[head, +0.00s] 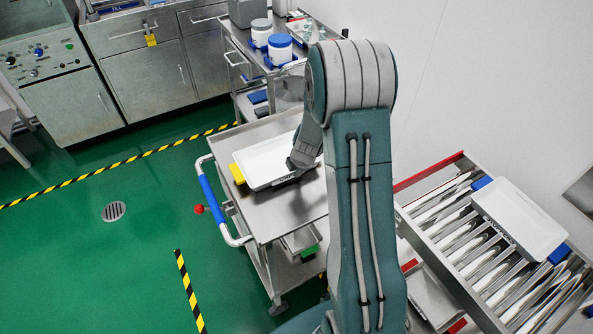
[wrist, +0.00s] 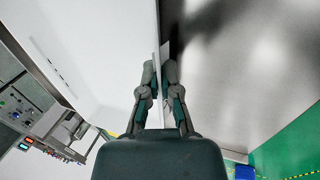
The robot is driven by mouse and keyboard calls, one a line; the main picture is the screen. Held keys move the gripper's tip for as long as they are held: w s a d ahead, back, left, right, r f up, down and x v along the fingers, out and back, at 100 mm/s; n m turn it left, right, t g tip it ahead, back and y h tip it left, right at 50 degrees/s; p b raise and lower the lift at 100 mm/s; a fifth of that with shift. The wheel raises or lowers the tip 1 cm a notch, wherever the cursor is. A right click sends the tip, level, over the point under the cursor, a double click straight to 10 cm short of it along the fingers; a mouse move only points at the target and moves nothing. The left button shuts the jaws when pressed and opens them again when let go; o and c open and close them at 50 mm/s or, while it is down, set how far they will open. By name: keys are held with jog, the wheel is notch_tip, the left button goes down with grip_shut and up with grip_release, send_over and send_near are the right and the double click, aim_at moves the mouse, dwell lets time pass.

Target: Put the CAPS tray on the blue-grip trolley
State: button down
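The blue-grip trolley (head: 285,218) stands in the middle of the head view, with its blue grip (head: 213,198) on the left side. A white tray (head: 262,160) with a yellow end piece lies on or just above the trolley's top; I cannot tell if it touches. Dark lettering on its near wall is partly covered by my gripper, so I cannot read it fully. My gripper (head: 304,160) is at the tray's near right edge. In the wrist view my gripper (wrist: 159,75) has its fingers on both sides of the tray's rim (wrist: 157,35), closed on it.
Another white tray (head: 518,217) with blue ends sits on a roller conveyor (head: 475,245) at right. A steel cart (head: 265,65) with blue-and-white jars stands behind the trolley. A red knob (head: 198,209) shows near the grip. Green floor is free at left.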

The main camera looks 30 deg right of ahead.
jog(key=shift+d, duration=0.3)
jog(key=c, duration=1)
grip_release()
jog(key=shift+a, duration=0.15)
jog(key=shift+o, duration=1)
jog(key=shift+a, duration=0.25)
jog(key=shift+d, duration=0.1)
jog(key=shift+d+r, duration=0.1)
jog(key=shift+r, duration=0.2)
jog(key=v, duration=1.2)
jog(key=s+a+r+m, duration=0.8)
jog(key=a+r, duration=0.2)
jog(key=r, duration=0.2)
jog(key=s+a+r+m+t, duration=0.1)
jog(key=s+a+r+m, duration=0.1)
jog(key=s+m, duration=0.3)
jog(key=s+a+r+m, duration=0.3)
jog(key=s+m, duration=0.2)
jog(key=s, duration=0.3)
jog(key=shift+s+a+t, duration=0.25)
jog(key=shift+a+t, duration=0.1)
jog(key=shift+t, duration=0.05)
